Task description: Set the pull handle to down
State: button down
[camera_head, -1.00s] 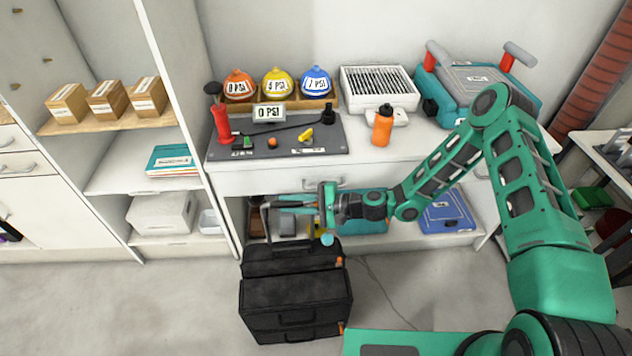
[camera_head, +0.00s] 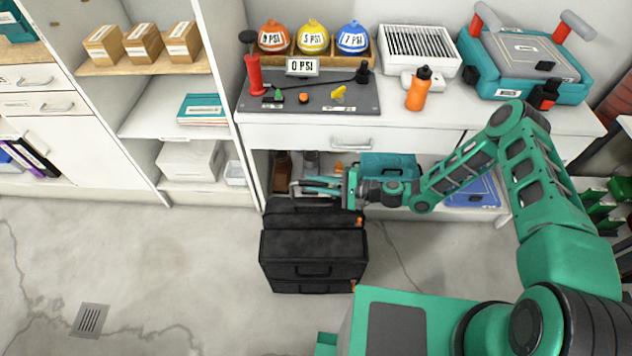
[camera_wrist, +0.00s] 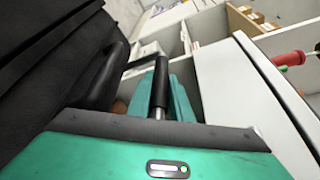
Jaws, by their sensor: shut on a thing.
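The black case (camera_head: 313,256) stands on the floor in front of the white counter; its dark side also fills the left of the wrist view (camera_wrist: 45,50). Its pull handle (camera_head: 294,188) shows as a thin grey frame a little above the case top. In the wrist view a black grip bar of the handle (camera_wrist: 160,85) with a silver rod lies just before my gripper's palm. My gripper (camera_head: 318,186) reaches in from the right and is shut on the pull handle. The exact contact is small in the head view and partly hidden in the wrist view.
The white counter (camera_head: 290,132) with a drawer stands just behind the case. Its open lower shelf holds a teal box (camera_head: 388,166) and a blue case (camera_head: 470,190). A shelf unit (camera_head: 165,125) stands to the left. The floor at front left is clear, with a drain (camera_head: 90,320).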

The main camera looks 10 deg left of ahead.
jog(key=shift+s+a, duration=0.1)
jog(key=shift+s, duration=0.15)
jog(key=c, duration=1.8)
grip_release()
jog(key=shift+o, duration=0.9)
jog(key=shift+w, duration=0.15)
jog(key=v, duration=1.1)
